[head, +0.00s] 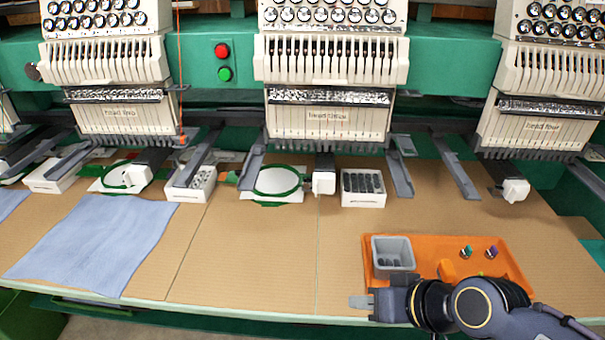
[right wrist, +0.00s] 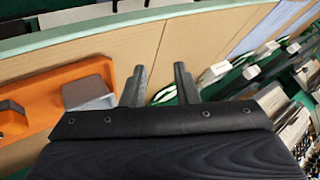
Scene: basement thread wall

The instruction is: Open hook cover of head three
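Three machine heads with lettered white panels show in the head view: left (head: 125,118), middle (head: 327,122) and right (head: 540,132). The lettering is too small to read surely. Under each head a dark arm ends in a small white block, at the left (head: 138,174), the middle (head: 324,183) and the right (head: 515,190). I cannot tell whether any cover there is open. My right gripper (head: 360,300) is at the table's front edge, left of the orange tray's front, well short of the heads. In the right wrist view its fingers (right wrist: 160,84) are apart and empty. My left gripper is not in view.
An orange tray (head: 436,262) holds a grey bin (head: 393,257) and small coloured spools beside my right arm. A blue cloth (head: 95,245) lies at the left. White boxes and green hoops (head: 277,181) stand beneath the heads. The brown tabletop (head: 255,255) between is clear.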

